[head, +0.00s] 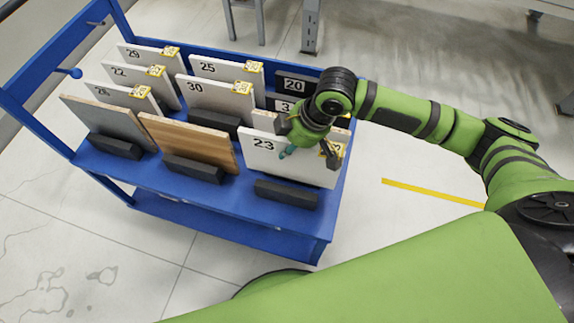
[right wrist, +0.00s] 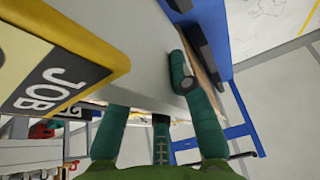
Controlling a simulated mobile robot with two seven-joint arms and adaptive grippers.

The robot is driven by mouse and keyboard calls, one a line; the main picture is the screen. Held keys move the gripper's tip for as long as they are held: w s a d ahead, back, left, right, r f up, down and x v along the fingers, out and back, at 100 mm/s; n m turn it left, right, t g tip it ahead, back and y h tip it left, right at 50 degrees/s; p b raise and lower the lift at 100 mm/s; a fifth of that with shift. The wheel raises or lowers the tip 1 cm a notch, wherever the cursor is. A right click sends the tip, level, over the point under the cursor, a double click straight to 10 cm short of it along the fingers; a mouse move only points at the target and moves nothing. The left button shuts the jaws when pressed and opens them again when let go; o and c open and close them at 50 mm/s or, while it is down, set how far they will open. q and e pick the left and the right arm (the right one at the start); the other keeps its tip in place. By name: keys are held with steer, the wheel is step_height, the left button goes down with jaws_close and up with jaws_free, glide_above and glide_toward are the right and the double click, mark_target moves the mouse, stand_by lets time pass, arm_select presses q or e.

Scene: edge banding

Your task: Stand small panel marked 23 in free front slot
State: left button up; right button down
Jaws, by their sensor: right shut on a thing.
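The white small panel marked 23 (head: 262,160) is upright at the front right of the blue rack in the head view. My right gripper (head: 291,150) is shut on its upper edge, with a teal finger across the front face. In the right wrist view the panel (right wrist: 150,45) runs between the green fingers, its yellow-edged JOB label at left. The front right slot's black block (head: 287,194) is just in front of the panel's lower edge. I cannot tell whether that edge is seated in the slot. My left gripper is not in view.
A wood panel (head: 190,146) and a grey panel (head: 108,121) stand in the other front slots of the blue rack (head: 225,203). Panels marked 30 (head: 215,98) and 25 (head: 220,70) stand behind. A black 20 plate (head: 294,85) is at the back right.

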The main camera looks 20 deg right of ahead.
mark_target(288, 161)
step_height(288, 161, down, 6)
steer(key=shift+s+f, duration=0.1)
steer(key=shift+f, duration=0.25)
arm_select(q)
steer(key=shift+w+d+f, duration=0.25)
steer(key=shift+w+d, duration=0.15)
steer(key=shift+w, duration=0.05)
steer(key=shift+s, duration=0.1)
arm_select(e)
steer(key=shift+f, duration=0.1)
steer(key=c, duration=1.1)
jaws_free()
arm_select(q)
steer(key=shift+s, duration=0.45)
